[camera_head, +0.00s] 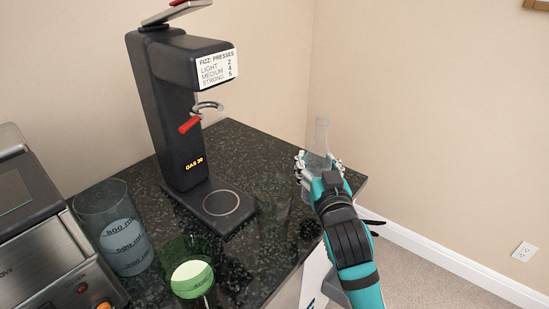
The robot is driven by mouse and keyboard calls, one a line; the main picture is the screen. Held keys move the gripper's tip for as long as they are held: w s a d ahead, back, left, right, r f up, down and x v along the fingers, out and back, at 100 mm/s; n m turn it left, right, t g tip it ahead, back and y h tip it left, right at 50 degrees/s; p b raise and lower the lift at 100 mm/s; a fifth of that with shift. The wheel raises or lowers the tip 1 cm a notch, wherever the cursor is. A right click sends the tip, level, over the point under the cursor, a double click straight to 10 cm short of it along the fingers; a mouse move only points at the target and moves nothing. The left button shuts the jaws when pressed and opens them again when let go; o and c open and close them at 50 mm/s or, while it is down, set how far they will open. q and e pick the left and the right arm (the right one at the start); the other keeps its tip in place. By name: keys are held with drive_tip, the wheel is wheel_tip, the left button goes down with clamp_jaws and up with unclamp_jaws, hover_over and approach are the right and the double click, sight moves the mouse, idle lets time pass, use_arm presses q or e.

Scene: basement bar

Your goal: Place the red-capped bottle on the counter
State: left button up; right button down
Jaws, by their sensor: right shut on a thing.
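A clear bottle (322,135) stands upright in my right gripper (318,165), at the right end of the dark speckled counter (262,150). My right gripper is shut on it. The bottle's neck shows above the fingers, and no red cap is visible on it. The fingers and arm hide part of its body, and I cannot tell whether its base touches the counter. My left gripper is not in view.
A black soda machine (172,115) with a red lever stands on the counter. A clear measuring jug (105,205), a green glass (175,250) and a steel appliance (40,262) are at the left and front.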

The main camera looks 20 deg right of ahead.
drive_tip(key=w+d+f+p, duration=0.1)
drive_tip(key=w+d+f, duration=0.1)
drive_tip(key=w, duration=0.5)
drive_tip(key=w+d+f+p, duration=0.1)
drive_tip(key=w+d, duration=0.3)
drive_tip(key=w, duration=0.4)
drive_tip(key=shift+w+f, duration=0.3)
drive_tip(key=shift+f, duration=0.55)
drive_tip(key=shift+a+f, duration=0.1)
drive_tip(key=shift+f, duration=0.05)
drive_tip(key=shift+c, duration=1.7)
unclamp_jaws()
